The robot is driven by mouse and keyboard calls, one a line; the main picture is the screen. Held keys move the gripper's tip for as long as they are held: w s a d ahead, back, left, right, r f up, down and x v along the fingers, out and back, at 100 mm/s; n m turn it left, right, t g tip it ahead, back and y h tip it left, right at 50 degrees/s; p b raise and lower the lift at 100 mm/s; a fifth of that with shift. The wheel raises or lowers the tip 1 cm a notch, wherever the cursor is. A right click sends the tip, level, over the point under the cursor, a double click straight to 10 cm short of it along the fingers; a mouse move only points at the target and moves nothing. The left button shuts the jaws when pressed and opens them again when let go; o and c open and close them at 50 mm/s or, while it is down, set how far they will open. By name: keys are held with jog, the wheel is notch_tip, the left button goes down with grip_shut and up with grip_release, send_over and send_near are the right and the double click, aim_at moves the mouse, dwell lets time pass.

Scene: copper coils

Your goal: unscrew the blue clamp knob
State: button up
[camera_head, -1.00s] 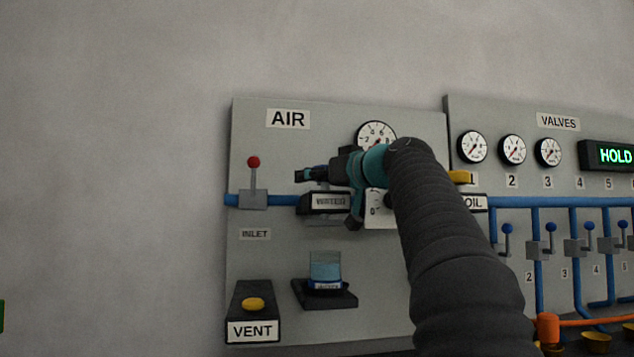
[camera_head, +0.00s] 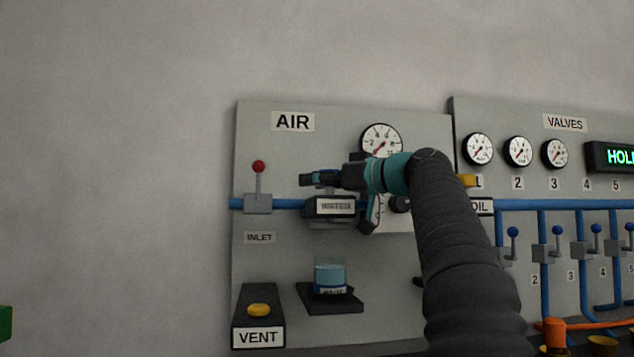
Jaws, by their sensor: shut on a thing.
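My gripper (camera_head: 322,179) is at the AIR panel (camera_head: 270,270), just above the black labelled block (camera_head: 335,206) on the blue pipe. It points left and is shut. A small dark blue bit, the clamp knob (camera_head: 326,174), shows between the fingers; most of it is hidden by them. My grey arm comes up from the lower right, with a teal wrist.
A red-topped lever (camera_head: 258,180) stands left of the block on the pipe. The wall at left is bare.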

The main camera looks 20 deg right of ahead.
jog(key=o, duration=0.9)
jog(key=shift+s, duration=0.1)
jog(key=v, duration=1.2)
jog(key=shift+d, duration=0.15)
